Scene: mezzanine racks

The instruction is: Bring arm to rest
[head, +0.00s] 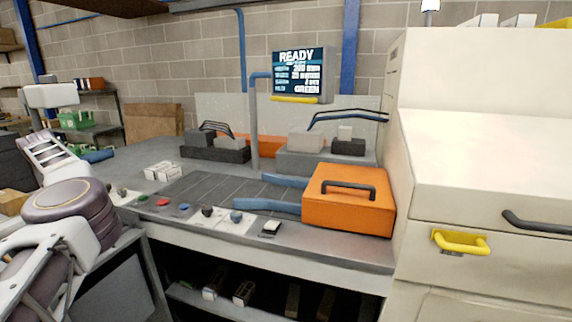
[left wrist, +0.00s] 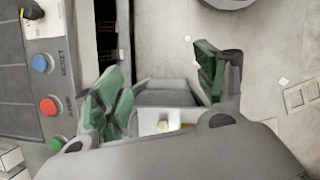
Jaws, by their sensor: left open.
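My left arm (head: 75,205) comes in at the left edge of the head view, bent beside the left end of the grey workbench. Its gripper cannot be made out clearly there. In the left wrist view my left gripper (left wrist: 160,65) is open, its two green-padded fingers spread apart with nothing between them. Pale floor shows beyond the fingers, and the bench's control strip with blue and red buttons (left wrist: 44,84) lies to their left. My right gripper is in neither view.
The workbench (head: 330,248) carries an orange lidded box (head: 348,212) and a row of buttons and knobs along its front. A screen reading READY (head: 298,72) stands behind. A large cream machine (head: 480,150) blocks the right side. A green bin (head: 76,120) sits on a rack at back left.

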